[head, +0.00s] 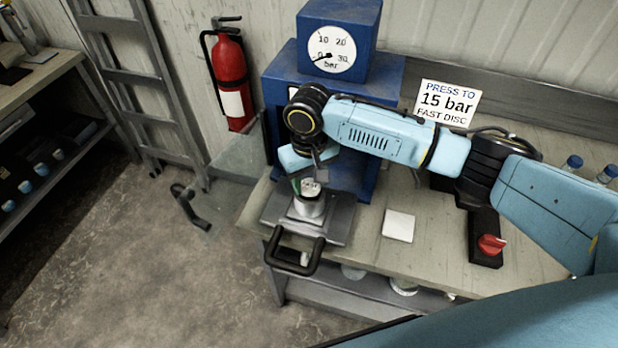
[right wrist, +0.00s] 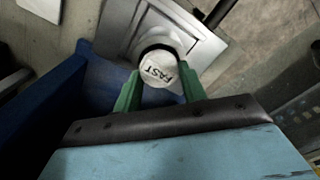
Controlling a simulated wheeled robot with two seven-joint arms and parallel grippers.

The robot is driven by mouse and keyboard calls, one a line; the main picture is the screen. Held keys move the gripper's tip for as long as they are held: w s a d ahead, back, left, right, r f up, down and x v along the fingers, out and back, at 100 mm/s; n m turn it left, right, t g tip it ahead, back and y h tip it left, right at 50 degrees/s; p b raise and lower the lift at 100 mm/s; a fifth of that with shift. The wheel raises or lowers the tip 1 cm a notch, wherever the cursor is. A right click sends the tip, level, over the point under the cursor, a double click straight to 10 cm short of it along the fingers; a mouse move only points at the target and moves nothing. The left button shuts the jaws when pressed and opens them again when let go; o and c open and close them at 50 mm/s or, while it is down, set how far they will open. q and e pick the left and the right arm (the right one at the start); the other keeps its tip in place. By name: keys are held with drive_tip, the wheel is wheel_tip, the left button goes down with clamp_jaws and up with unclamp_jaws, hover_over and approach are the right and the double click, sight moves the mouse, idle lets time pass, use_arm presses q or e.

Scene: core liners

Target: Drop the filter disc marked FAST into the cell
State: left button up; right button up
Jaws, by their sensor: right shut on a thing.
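The white filter disc (right wrist: 160,69) reads FAST in the right wrist view. It also shows in the head view (head: 310,186), just above the cell. My right gripper (right wrist: 160,88) has green fingers on either side of the disc and is shut on it. In the head view my right gripper (head: 308,186) is over the mouth of the cell (head: 309,208), a metal cup on a grey plate. I cannot tell whether the disc touches the cell's rim. My left gripper is not in view.
The blue press (head: 385,78) with its bar gauge (head: 332,49) stands behind the cell. A sign (head: 446,103) reads "PRESS TO 15 bar FAST DISC". A black handle (head: 294,257) sticks out in front. A white square (head: 398,225) and a red knob (head: 491,244) are at right.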

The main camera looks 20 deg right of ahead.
sight(309, 184)
drive_tip(key=o, duration=1)
drive_tip(key=shift+o, duration=0.2)
wheel_tip(309, 184, up, 14)
drive_tip(key=shift+f, duration=0.25)
